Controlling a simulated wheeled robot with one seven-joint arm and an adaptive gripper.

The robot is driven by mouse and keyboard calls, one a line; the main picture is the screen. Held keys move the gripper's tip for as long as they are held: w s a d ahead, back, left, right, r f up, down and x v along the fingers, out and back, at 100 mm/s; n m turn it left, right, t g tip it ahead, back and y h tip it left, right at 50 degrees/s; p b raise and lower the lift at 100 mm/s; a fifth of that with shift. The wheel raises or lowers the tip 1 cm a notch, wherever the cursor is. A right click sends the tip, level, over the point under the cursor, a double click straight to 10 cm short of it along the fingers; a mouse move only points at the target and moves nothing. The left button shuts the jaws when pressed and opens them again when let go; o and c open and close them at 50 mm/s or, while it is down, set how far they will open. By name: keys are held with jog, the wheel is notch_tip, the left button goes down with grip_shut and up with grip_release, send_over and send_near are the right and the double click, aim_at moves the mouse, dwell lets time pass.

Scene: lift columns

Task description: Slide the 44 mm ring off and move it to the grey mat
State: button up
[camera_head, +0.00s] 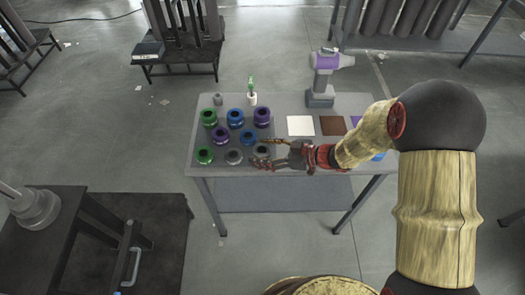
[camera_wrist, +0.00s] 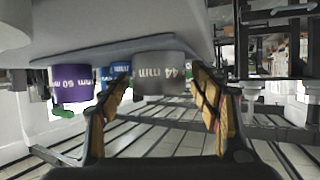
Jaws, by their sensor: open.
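The grey ring marked 44 mm (camera_wrist: 160,72) shows upside down in the wrist view, between and a little beyond my fingertips. My gripper (camera_wrist: 165,90) is open, one finger on each side of it; I cannot tell whether either touches. In the head view my gripper (camera_head: 264,152) reaches in low from the right over the front row of rings. A grey ring (camera_head: 262,157) there is partly hidden behind the fingers. I cannot make out a grey mat; my arm covers part of the mat area.
Several green, blue and purple rings (camera_head: 235,116) stand close by on the table; another grey ring (camera_head: 234,157) is just left of my gripper. White (camera_head: 300,126) and brown (camera_head: 333,125) mats lie to the right. A purple-and-grey drill-like tool (camera_head: 321,85) stands behind them.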

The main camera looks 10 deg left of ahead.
jog(key=v, duration=1.2)
dwell(0.4)
